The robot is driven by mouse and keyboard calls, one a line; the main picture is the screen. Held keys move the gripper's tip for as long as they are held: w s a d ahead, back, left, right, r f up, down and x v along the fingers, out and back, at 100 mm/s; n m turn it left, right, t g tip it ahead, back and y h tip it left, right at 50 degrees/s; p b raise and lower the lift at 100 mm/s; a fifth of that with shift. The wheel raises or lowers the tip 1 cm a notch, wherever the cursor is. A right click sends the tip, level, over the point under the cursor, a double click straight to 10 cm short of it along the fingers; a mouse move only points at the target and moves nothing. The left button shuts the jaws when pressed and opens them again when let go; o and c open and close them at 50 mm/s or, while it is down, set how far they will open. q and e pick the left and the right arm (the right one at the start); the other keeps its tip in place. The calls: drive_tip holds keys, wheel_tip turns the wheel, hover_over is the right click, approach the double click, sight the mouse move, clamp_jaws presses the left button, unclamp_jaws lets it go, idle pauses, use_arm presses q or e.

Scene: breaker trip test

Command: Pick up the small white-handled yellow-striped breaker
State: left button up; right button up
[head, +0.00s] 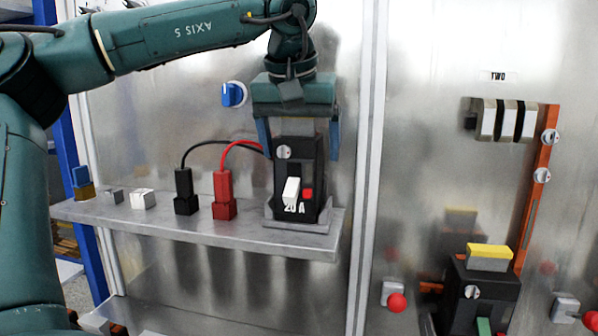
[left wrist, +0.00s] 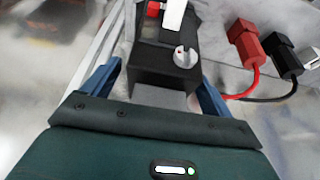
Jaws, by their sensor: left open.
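A black breaker (head: 312,170) with a white handle (head: 291,191), a red button and the mark "20 A" stands upright in a grey holder (head: 328,222) on the metal shelf. No yellow stripe shows on it. My left gripper (head: 299,150) points down over it, open, with one blue finger on each side of its upper part. The left wrist view shows the breaker (left wrist: 155,66) between the spread fingers (left wrist: 160,72); I cannot tell whether they touch it. Another black breaker (head: 482,300) at the lower right has a yellow-topped block (head: 489,252) and a green handle (head: 429,325).
Red (head: 224,192) and black (head: 184,190) plugs with cables stand on the shelf (head: 150,222) left of the breaker. A blue knob (head: 233,94) is on the panel behind. White-grey modules (head: 507,120) hang at the right under a "TWO" label. Red-knobbed levers (head: 397,302) stick out lower right.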

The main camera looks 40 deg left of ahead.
use_arm(q)
drive_tip(key=c, duration=1.5)
drive_tip(key=shift+r, duration=0.1)
